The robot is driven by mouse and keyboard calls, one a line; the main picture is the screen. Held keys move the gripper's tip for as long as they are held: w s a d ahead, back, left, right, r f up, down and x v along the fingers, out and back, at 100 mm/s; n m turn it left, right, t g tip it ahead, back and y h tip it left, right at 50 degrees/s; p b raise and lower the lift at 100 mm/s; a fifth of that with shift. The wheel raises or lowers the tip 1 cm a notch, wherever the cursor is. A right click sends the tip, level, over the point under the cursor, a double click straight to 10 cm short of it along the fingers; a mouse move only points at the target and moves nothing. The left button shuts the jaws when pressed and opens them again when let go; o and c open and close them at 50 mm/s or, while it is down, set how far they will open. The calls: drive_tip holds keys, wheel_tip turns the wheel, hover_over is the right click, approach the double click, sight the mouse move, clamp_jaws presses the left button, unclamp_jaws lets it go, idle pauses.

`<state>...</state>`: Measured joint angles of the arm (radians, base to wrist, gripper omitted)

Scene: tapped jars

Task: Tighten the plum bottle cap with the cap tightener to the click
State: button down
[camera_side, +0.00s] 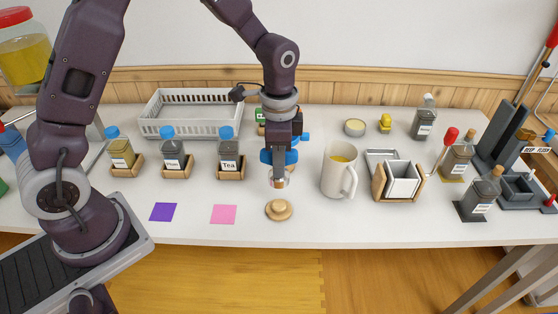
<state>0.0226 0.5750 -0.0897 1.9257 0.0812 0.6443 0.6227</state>
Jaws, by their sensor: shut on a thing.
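The plum bottle (173,160) stands in a wooden holder on the left half of the table, in the middle of a row of three. Its label seems to read "Plum". It is dark with a blue cap (167,132) on top. My gripper (279,168) is to the right of the row, pointing down and shut on a tool with a pale and copper-coloured lower end (280,181), apparently the cap tightener. The fingers hide much of it. The tool is above or just behind a round wooden stand (279,210); I cannot tell if they touch.
A tan-filled bottle (120,150) and a tea bottle (230,155) flank the plum bottle. Behind is a white basket (190,112). Purple (163,212) and pink (224,214) squares lie in front. A mug (338,172) stands close right of my gripper.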

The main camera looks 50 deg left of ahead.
wheel_tip(320, 180, up, 16)
drive_tip(key=r, duration=0.1)
drive_tip(key=s+a+n, duration=0.4)
drive_tip(key=a+n, duration=0.2)
drive_tip(key=a, duration=0.4)
drive_tip(key=s+a+n, duration=0.3)
drive_tip(key=a+n, duration=0.3)
drive_tip(key=a, duration=0.5)
drive_tip(key=s+a+n, duration=0.4)
drive_tip(key=a+n, duration=0.2)
drive_tip(key=a, duration=0.4)
drive_tip(key=shift+s+f, duration=0.15)
drive_tip(key=shift+f, duration=5.35)
drive_tip(key=shift+f, duration=0.1)
drive_tip(key=shift+f, duration=0.5)
drive_tip(key=shift+f, duration=1.25)
